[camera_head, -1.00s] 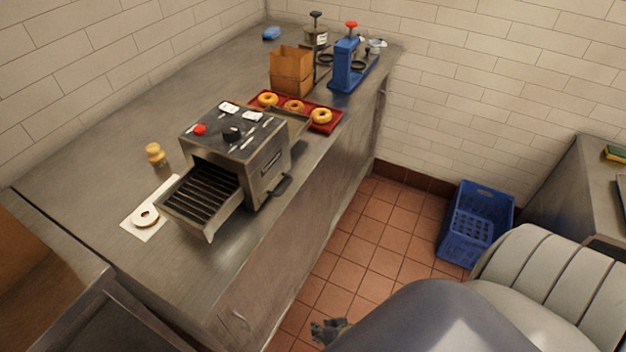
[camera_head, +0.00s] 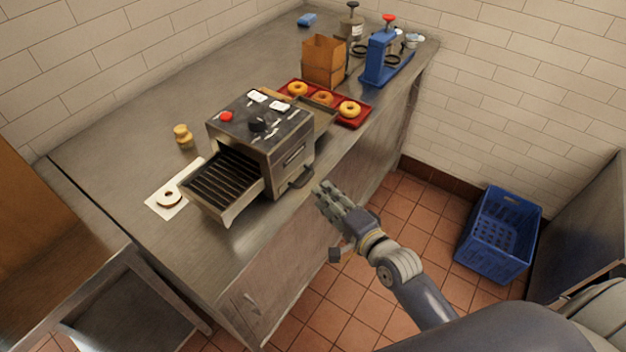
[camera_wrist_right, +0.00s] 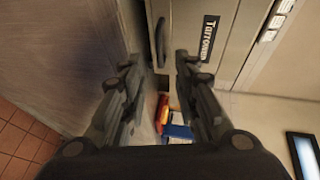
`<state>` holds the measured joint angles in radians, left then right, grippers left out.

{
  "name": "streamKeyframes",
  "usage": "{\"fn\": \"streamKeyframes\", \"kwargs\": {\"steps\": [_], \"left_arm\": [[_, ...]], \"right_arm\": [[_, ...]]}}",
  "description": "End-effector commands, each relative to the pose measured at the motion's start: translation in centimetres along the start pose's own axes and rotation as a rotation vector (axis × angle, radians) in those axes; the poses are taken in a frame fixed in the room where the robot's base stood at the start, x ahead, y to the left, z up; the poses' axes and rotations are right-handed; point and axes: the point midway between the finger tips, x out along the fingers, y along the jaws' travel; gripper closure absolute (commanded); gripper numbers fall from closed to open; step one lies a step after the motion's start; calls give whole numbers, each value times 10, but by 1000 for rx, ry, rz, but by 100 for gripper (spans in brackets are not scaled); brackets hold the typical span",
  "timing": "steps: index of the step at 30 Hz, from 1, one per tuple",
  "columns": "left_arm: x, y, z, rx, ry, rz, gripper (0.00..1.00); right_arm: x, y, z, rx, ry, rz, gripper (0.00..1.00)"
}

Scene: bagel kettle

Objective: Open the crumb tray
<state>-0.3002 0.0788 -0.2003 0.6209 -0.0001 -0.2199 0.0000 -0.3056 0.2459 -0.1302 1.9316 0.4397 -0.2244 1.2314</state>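The steel toaster (camera_head: 262,135) stands on the counter. A dark handle (camera_head: 302,178) sticks out low on its aisle-facing side, and it also shows in the right wrist view (camera_wrist_right: 160,42). I take it for the crumb tray's handle; the tray itself cannot be made out. My right gripper (camera_head: 326,198) is by the counter's front edge, just right of and below the handle, not touching it. In the right wrist view its fingers (camera_wrist_right: 158,75) are spread with nothing between them, and the handle lies beyond the gap. My left gripper is not in view.
A slatted rack (camera_head: 225,185) juts from the toaster's left end, beside a cut bagel (camera_head: 169,198) on paper. A red tray (camera_head: 367,112) of bagels, a brown box (camera_head: 324,60) and a blue press (camera_head: 380,58) stand behind. A blue crate (camera_head: 500,235) is on the floor.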

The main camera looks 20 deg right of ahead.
Motion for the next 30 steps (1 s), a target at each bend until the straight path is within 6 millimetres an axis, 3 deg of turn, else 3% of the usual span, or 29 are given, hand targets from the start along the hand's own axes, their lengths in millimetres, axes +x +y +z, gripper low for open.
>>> {"fn": "streamKeyframes", "kwargs": {"steps": [6, 12, 26, 30], "left_arm": [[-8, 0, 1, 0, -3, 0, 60], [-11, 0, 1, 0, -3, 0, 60], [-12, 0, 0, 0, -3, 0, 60], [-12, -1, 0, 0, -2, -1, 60]], "right_arm": [[42, -2, -1, -1, 1, -2, 72], [67, 0, 0, -1, 1, 0, 72], [78, 0, 0, -1, 0, 0, 72], [78, 0, 0, -2, 0, 1, 100]]}}
